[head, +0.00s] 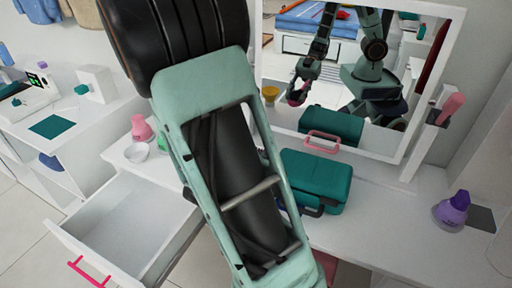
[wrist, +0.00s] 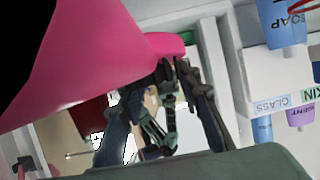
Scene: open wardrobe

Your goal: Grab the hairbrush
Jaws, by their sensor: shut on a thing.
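My gripper (wrist: 172,72) shows in the wrist view with its fingers close together, shut on a large smooth pink object (wrist: 75,55). The object flares out to the upper left and has a rounded part by the fingertips. Its bristles or full shape do not show, so I cannot tell whether it is the hairbrush. In the head view my arm hides the gripper directly; the mirror reflection shows it with something pink. Another pink item (head: 452,107) stands upright in a white holder at the mirror's right edge; its kind is unclear.
A purple bottle (head: 452,211) stands at right. An open drawer (head: 125,225) is at left, near a pink bottle (head: 142,128). The wrist view shows labelled containers (wrist: 285,35).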

